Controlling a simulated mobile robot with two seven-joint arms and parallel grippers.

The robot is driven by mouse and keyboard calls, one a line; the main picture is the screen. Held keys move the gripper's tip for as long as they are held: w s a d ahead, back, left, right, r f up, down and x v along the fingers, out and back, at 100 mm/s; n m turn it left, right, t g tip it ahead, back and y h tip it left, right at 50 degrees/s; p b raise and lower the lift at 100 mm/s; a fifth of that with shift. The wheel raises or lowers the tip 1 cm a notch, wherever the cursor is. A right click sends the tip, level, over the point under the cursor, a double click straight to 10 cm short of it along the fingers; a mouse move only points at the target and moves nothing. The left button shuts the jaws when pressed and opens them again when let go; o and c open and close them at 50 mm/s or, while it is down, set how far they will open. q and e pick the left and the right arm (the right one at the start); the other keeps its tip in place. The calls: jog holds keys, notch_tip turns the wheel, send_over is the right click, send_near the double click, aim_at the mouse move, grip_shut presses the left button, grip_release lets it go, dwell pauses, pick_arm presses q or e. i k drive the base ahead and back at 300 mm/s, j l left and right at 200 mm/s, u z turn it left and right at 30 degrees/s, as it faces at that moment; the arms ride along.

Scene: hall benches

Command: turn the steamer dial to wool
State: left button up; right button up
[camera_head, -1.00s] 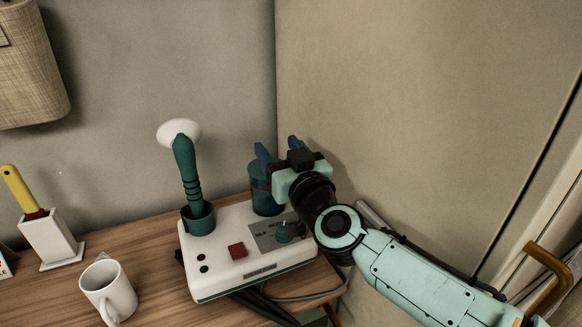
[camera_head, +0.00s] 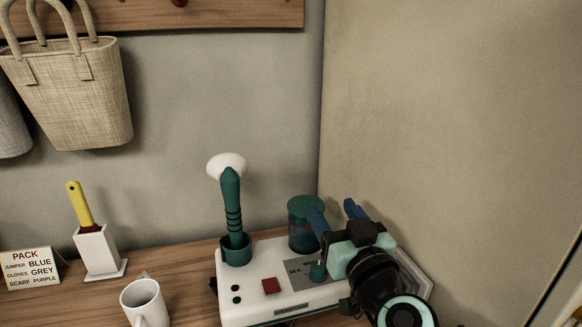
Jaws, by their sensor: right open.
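The steamer (camera_head: 250,304) is a white box on the wooden bench, with a green-handled steam head (camera_head: 231,200) standing in its holder and a red button (camera_head: 271,286) on top. Its small green dial (camera_head: 317,271) sits on a grey panel (camera_head: 297,276); the dial is partly hidden by my gripper, and its setting is too small to read. My right gripper (camera_head: 336,214) is open and empty, its blue fingers pointing up and away above the back right of the steamer, just right of the green tank (camera_head: 303,228). My left gripper is not in view.
A white mug (camera_head: 144,303) stands left of the steamer. A white holder with a yellow-handled brush (camera_head: 96,250) and a packing sign (camera_head: 30,268) are further left. A woven bag (camera_head: 75,95) hangs on the wall. A beige panel (camera_head: 430,130) rises close on the right.

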aim_at(318, 274)
jog(key=k+l, duration=0.15)
jog(key=k, duration=0.3)
jog(key=k+l, duration=0.1)
jog(key=k, duration=0.35)
